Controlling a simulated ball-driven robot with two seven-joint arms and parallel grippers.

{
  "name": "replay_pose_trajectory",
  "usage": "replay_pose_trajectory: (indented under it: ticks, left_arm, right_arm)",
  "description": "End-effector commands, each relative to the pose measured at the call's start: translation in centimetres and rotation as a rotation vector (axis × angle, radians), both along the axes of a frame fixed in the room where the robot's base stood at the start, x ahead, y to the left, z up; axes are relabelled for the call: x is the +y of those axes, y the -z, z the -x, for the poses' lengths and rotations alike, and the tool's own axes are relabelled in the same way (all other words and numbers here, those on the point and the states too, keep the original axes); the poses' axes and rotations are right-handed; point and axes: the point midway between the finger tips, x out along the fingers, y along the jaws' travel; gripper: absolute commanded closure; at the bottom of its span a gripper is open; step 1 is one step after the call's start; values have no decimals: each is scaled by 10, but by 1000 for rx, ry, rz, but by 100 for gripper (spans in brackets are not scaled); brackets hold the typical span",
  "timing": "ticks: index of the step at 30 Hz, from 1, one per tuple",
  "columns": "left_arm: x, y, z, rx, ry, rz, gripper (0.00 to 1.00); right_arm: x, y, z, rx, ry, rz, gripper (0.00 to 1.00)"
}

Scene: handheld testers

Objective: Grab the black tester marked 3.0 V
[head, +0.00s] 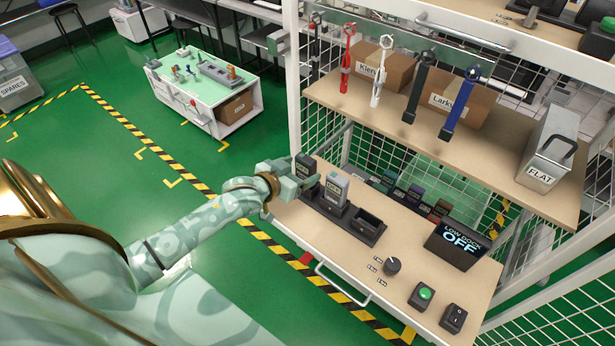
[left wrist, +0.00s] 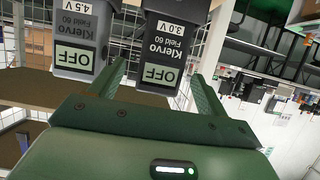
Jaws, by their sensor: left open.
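The black tester marked 3.0 V (head: 306,167) stands at the left end of a dark dock (head: 350,228) on the bench. It shows upside down in the left wrist view (left wrist: 172,45), with "Klervo Field 60" and OFF on its face. A grey tester marked 4.5 V (head: 335,188) stands beside it in the dock; it is at the left in the left wrist view (left wrist: 80,40). My left gripper (head: 285,177) is open at the black tester, and its fingertips (left wrist: 158,72) lie towards either side of it. Contact cannot be told. My right gripper is not in view.
The dock's right slot is empty. Several coloured items (head: 415,195) stand behind it. A LOW DOCK OFF display (head: 462,245), a knob (head: 392,265) and a green button (head: 425,293) are to the right. A shelf (head: 440,140) with hanging tools overhangs the bench's back.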

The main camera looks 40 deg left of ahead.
Motion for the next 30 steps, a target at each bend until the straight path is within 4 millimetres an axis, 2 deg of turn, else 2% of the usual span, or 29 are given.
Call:
replay_pose_trajectory:
  ticks: [10,19,24,25,30]
  left_arm:
    - [-3,22,-43,1,1,-1,24]
    - [-3,20,-49,-1,1,0,24]
    - [-3,21,-49,-1,1,0,71]
    - [-3,21,-48,-1,1,0,76]
    - [-3,20,-49,-1,1,0,75]
  right_arm:
    - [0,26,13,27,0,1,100]
    - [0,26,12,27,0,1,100]
    - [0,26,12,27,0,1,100]
    - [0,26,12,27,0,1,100]
    - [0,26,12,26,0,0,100]
